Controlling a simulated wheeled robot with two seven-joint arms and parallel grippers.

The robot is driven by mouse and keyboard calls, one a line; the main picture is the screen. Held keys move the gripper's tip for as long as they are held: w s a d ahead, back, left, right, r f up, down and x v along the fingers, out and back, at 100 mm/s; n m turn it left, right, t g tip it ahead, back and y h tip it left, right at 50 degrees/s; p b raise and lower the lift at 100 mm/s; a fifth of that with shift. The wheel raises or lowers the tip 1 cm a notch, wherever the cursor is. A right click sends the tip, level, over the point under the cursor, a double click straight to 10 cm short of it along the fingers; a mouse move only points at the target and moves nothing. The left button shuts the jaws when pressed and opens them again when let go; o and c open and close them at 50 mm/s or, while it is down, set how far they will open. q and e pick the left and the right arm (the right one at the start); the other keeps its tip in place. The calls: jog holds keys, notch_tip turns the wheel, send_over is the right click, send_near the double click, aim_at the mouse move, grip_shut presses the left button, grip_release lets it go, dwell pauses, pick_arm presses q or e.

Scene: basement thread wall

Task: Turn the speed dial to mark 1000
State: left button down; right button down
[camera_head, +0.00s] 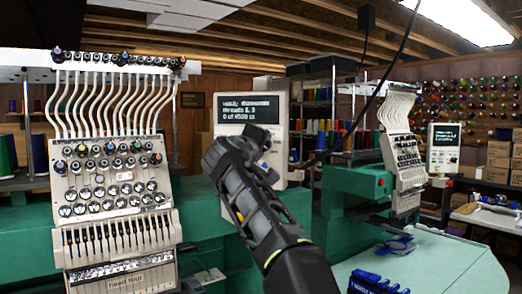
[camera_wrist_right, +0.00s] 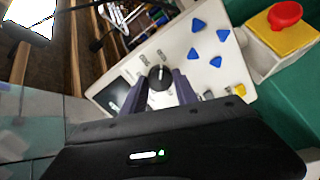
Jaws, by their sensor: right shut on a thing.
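The speed dial (camera_wrist_right: 160,76) is a round black knob with a pale pointer line on the white control panel (camera_wrist_right: 205,70). My right gripper (camera_wrist_right: 160,84) has its two fingers on either side of the knob and is shut on it. The marks around the dial are too small to read. In the head view the panel (camera_head: 281,100) stands behind my right gripper (camera_head: 236,148), which hides the dial there. The panel's dark screen (camera_head: 248,113) shows white text, including a line that seems to read "0 of 4520 st". My left gripper is not in view.
Blue triangular buttons (camera_wrist_right: 197,26) and a red stop button on a yellow base (camera_wrist_right: 283,40) lie near the dial. An embroidery head (camera_head: 118,200) stands at left, another machine (camera_head: 402,165) at right. A pale green table (camera_head: 440,262) is at lower right.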

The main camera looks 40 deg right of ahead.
jog(key=shift+m, duration=0.5)
jog(key=c, duration=0.9)
grip_release()
jog(key=shift+c, duration=0.2)
jog(key=b+v, duration=0.4)
jog(key=v, duration=0.3)
jog(key=shift+s+a, duration=0.25)
jog(key=shift+a, duration=0.1)
